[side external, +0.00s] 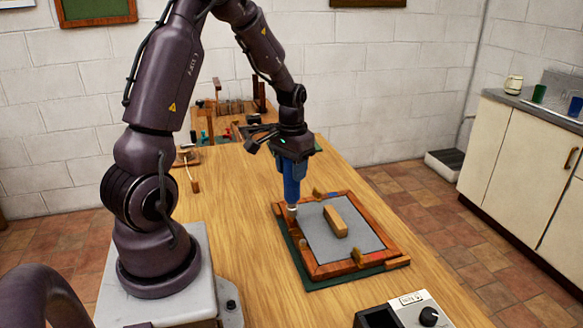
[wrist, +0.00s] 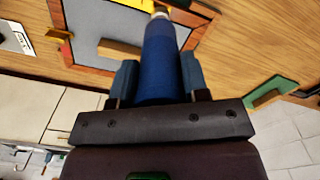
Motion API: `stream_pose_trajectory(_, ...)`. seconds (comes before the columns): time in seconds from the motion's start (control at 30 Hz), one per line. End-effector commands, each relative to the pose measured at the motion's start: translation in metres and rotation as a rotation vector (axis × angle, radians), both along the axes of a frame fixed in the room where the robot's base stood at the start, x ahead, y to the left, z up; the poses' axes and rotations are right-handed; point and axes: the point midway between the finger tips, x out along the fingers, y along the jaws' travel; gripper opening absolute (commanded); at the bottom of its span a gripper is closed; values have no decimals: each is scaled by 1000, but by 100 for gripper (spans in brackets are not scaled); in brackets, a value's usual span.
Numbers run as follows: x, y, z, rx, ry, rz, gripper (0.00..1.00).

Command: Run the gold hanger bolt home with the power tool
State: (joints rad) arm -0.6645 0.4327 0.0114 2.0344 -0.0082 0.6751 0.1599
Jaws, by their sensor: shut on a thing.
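My gripper (side external: 293,160) is shut on the blue power tool (side external: 292,184), which points down. In the side view the tool's pale tip (side external: 292,207) is at the left side of the wooden frame (side external: 322,269). I cannot tell whether it touches anything. In the wrist view the tool's blue body (wrist: 160,65) lies between the fingers of my gripper (wrist: 158,85). Gold-coloured fittings sit on the frame, one at its near side (side external: 357,257) and one at its far side (side external: 318,193). I cannot pick out the gold hanger bolt for sure; the tool may hide it.
A wooden block (side external: 335,221) lies on the grey panel (side external: 363,235) inside the frame. A green mat (side external: 330,283) lies under the frame. A control box (side external: 420,310) stands at the table's near edge. Clear tabletop (side external: 240,215) lies left of the frame.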

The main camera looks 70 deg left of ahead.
Motion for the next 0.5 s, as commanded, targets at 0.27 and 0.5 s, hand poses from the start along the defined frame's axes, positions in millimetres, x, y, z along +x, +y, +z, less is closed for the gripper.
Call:
stream_pose_trajectory(0.27,0,0,-2,0,-1,0,4)
stream_pose_trajectory(0.5,0,0,-4,1,-2,0,4)
